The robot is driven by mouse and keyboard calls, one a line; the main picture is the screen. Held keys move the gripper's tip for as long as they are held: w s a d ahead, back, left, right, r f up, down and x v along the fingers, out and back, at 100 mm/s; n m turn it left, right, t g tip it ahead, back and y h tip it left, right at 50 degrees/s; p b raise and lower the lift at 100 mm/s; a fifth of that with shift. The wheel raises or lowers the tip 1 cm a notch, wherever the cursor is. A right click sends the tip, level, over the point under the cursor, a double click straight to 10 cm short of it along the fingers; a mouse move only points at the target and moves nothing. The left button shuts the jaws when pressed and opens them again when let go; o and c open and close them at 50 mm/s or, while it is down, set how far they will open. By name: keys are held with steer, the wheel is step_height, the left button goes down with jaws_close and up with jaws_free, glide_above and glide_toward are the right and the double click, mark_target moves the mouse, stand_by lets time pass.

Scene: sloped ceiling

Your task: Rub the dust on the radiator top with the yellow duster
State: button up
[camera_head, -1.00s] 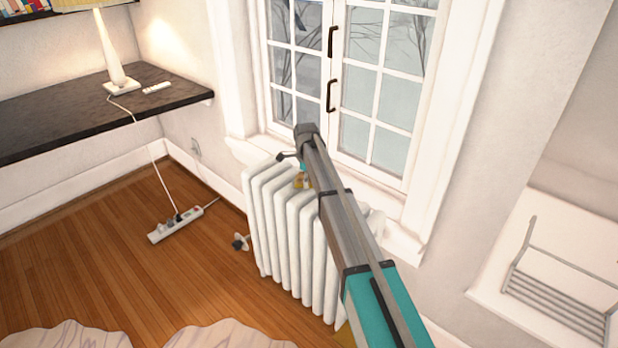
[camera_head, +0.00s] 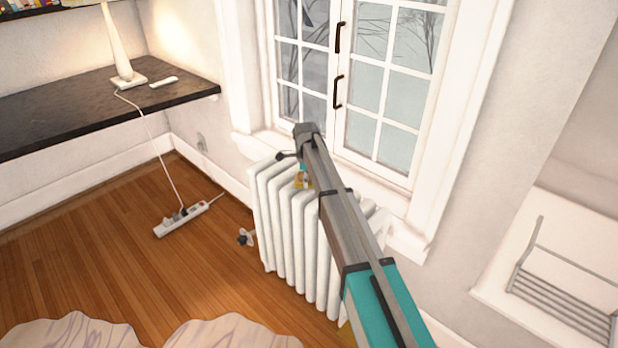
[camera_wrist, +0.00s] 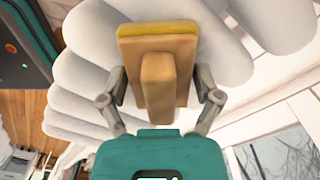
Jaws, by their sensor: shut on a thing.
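The white ribbed radiator (camera_head: 288,235) stands under the window. My gripper (camera_wrist: 158,88) is shut on the yellow duster (camera_wrist: 158,30), which has a tan wooden back and block handle between the two fingers. In the wrist view the duster is over the white radiator ribs (camera_wrist: 85,70); I cannot tell whether its pad touches them. In the head view my arm hides most of the gripper, and a bit of the duster (camera_head: 302,180) shows at the radiator's top. No dust can be made out on the visible ribs.
The window sill (camera_head: 385,195) and wall are close behind the radiator. A dark shelf (camera_head: 60,110) with a lamp (camera_head: 122,60) is at the left. A power strip (camera_head: 182,218) with its cord lies on the wooden floor. A wall rack (camera_head: 560,295) is at the right.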

mark_target(291, 186)
steer(key=shift+s+a, duration=0.35)
steer(key=shift+s, duration=0.1)
steer(key=shift+s, duration=0.1)
steer(key=shift+s+a, duration=1.15)
steer(key=shift+s, duration=0.2)
steer(key=shift+w+a, duration=0.85)
steer(key=shift+a, duration=0.2)
steer(key=shift+w, duration=0.1)
steer(key=shift+w+d, duration=1.15)
steer(key=shift+w, duration=0.25)
steer(key=shift+w+d, duration=0.1)
steer(key=shift+w, duration=0.05)
